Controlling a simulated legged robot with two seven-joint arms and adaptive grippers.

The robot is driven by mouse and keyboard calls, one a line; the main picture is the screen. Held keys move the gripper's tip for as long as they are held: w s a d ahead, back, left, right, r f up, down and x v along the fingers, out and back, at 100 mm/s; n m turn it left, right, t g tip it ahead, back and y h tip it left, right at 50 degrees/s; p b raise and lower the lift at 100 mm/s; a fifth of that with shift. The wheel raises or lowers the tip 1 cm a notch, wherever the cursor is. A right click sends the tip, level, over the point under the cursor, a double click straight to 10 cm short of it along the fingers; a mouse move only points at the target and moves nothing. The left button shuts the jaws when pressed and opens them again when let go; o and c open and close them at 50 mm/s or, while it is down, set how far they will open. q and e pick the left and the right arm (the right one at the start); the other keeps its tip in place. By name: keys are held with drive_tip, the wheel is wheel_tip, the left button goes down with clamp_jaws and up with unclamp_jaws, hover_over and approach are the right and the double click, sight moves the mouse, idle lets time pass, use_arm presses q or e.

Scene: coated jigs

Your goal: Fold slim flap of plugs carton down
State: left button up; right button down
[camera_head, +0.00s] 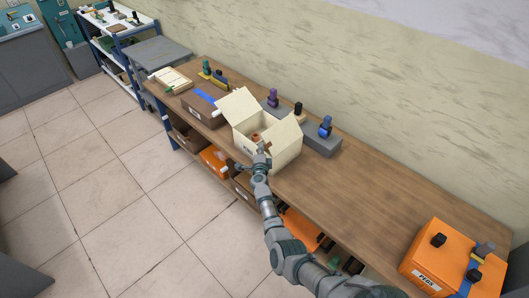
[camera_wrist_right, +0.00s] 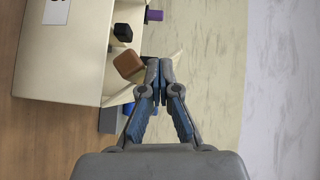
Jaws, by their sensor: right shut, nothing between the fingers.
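The cream carton (camera_head: 287,158) stands open on the workbench, with a large flap (camera_head: 240,105) raised at its back left. In the right wrist view, the carton (camera_wrist_right: 62,62) fills the upper left, with a white label on its side. A slim cream flap (camera_wrist_right: 173,68) shows behind my fingertips. A brown item (camera_wrist_right: 127,64) shows at the opening. My right gripper (camera_head: 263,147) is at the carton's near edge, shut and empty; its closed fingertips (camera_wrist_right: 158,75) overlap the flap in view. I cannot tell whether they touch it. My left gripper is not in view.
An orange box (camera_head: 432,262) stands at the bench's right end. A grey block with a blue-topped piece (camera_head: 325,128) is right of the carton. A brown box (camera_head: 202,108) is to its left. The bench (camera_head: 365,190) between carton and orange box is clear.

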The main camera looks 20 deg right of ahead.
sight(257, 150)
drive_tip(key=shift+w+a+f+n+g, duration=0.15)
drive_tip(key=shift+w+a+n+g, duration=0.15)
drive_tip(key=shift+w+n+g, duration=0.15)
drive_tip(key=shift+w+f, duration=0.35)
drive_tip(key=shift+w, duration=0.05)
drive_tip(key=shift+w+f+n+g+y, duration=0.3)
drive_tip(key=shift+w+f+n+g, duration=0.05)
drive_tip(key=shift+w+f+g, duration=0.1)
drive_tip(key=shift+f, duration=0.2)
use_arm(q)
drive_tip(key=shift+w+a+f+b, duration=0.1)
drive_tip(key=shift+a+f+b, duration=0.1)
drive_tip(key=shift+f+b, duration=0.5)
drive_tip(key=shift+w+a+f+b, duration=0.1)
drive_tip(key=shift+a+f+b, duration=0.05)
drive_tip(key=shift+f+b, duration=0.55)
use_arm(e)
drive_tip(key=shift+w+a+f, duration=0.2)
drive_tip(key=shift+w+f, duration=0.2)
drive_tip(key=shift+f, duration=0.15)
drive_tip(key=shift+w+a+f, duration=0.2)
drive_tip(key=shift+w+f, duration=0.2)
drive_tip(key=shift+f, duration=0.15)
